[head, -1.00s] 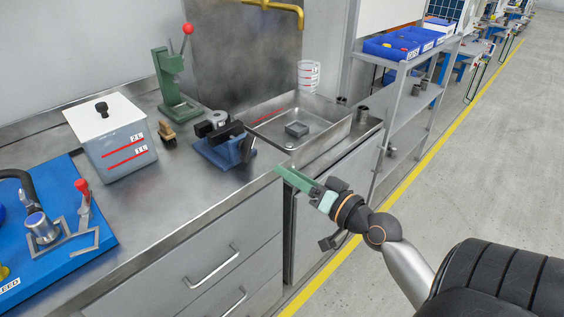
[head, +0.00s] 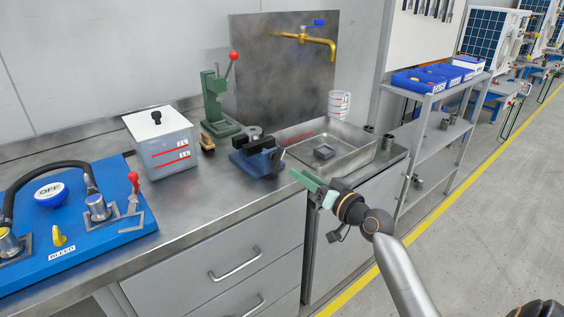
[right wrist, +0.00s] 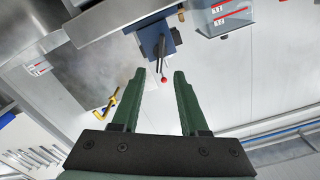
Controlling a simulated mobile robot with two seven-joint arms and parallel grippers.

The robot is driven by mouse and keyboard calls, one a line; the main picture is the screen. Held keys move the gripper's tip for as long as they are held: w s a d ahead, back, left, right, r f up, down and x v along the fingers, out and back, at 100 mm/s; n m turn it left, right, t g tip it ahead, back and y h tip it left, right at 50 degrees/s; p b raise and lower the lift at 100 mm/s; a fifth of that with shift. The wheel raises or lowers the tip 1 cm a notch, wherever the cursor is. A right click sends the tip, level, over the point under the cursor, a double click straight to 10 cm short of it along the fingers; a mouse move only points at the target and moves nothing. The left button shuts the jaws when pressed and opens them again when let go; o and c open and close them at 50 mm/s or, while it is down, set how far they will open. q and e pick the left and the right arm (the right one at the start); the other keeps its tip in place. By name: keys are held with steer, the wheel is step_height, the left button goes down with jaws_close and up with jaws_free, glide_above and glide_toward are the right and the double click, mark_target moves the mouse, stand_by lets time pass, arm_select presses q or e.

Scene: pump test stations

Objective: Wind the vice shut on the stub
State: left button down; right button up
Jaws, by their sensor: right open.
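The blue vice (head: 257,160) stands near the front edge of the steel bench, with dark jaws on top. It also shows upside down in the right wrist view (right wrist: 152,38). A round grey piece (head: 254,133), seemingly the stub, shows at the jaws' far side. I cannot tell whether the jaws touch it. A dark handle part (head: 277,158) is on the vice's right side. My right gripper (head: 298,178), with green fingers, is open and empty, just right of the vice and apart from it. It also shows in the right wrist view (right wrist: 160,76). My left gripper is out of view.
A green press (head: 214,105) with a red-knobbed lever stands behind the vice, and a small brush (head: 207,142) lies beside it. A lidded tank (head: 162,150) is left.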

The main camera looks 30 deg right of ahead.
mark_target(281, 161)
steer(key=w, duration=0.9)
steer(key=shift+a, duration=0.4)
steer(key=shift+c, duration=0.3)
jaws_close()
